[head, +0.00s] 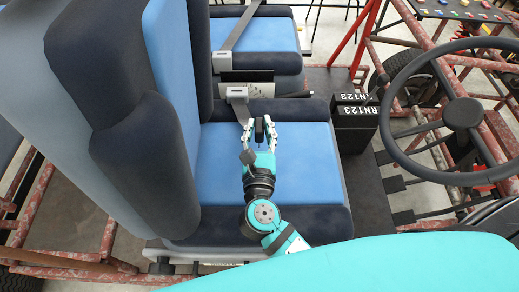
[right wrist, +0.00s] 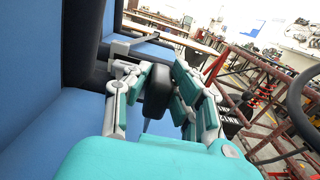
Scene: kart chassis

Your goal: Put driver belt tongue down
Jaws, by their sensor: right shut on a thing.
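My right gripper (head: 260,132) is above the blue seat cushion (head: 290,160) of the near seat. Its fingers are shut on a black block, which appears to be the driver belt tongue (head: 259,130). The block also shows between the fingers in the right wrist view (right wrist: 157,91), held upright above the cushion. A grey strap (head: 241,110) runs from a pale metal fitting (head: 237,92) toward the gripper; the fingers hide where it ends. My left gripper is not in view.
The tall blue and black backrest (head: 145,160) stands left of the gripper. A black box marked RN123 (head: 355,120) is right of the seat, before the steering wheel (head: 460,112). A second blue seat (head: 265,35) lies beyond. The cushion around the gripper is clear.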

